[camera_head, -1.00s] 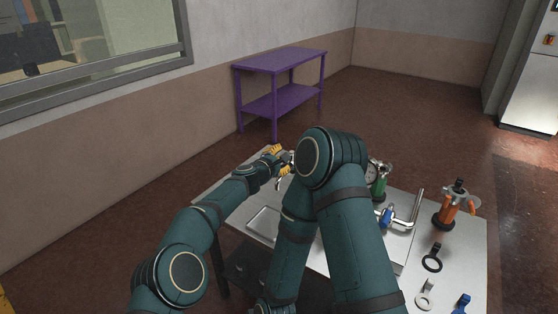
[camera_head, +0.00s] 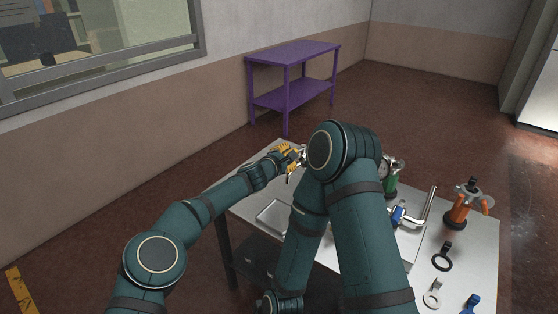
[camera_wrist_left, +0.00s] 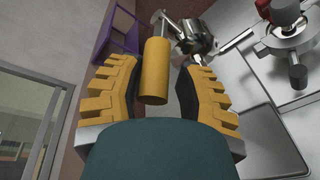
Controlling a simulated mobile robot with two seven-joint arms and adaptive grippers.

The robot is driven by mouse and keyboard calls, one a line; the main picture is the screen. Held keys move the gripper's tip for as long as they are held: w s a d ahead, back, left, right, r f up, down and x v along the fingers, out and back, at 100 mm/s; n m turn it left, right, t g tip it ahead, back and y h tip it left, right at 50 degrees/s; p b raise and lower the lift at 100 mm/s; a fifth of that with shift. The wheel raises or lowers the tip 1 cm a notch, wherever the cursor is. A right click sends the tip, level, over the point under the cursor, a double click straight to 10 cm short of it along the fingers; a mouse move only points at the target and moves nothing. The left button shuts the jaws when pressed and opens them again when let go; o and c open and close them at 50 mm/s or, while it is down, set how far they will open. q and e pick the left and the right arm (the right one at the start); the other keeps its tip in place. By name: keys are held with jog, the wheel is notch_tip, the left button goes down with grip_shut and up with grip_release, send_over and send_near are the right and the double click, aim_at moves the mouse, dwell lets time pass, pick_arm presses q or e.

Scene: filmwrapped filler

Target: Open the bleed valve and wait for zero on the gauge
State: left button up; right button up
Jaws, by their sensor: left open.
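A yellow cylindrical handle (camera_wrist_left: 156,72) on a thin metal stem joins a silver valve fitting (camera_wrist_left: 196,40) in the left wrist view. It looks like the bleed valve. My left gripper (camera_wrist_left: 158,80) is open, with one yellow-padded finger on each side of the handle. Gaps show between the handle and the fingers. In the head view my left gripper (camera_head: 291,158) is at the far left part of the table. A round gauge (camera_head: 384,169) shows partly behind my right arm, above a green part (camera_head: 391,187); its reading is too small to tell. My right gripper is not in view.
A purple shelf table (camera_head: 292,52) stands behind. My right arm hides the table's middle.

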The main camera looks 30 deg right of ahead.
pick_arm(q)
jog(key=shift+s+a+r, duration=0.1)
jog(key=shift+s+a, duration=0.15)
jog(key=shift+s, duration=0.15)
jog(key=shift+r+v, duration=0.2)
jog(key=shift+v, duration=1.2)
jog(key=shift+r+v, duration=0.25)
jog(key=shift+v, duration=1.1)
jog(key=shift+d, duration=0.1)
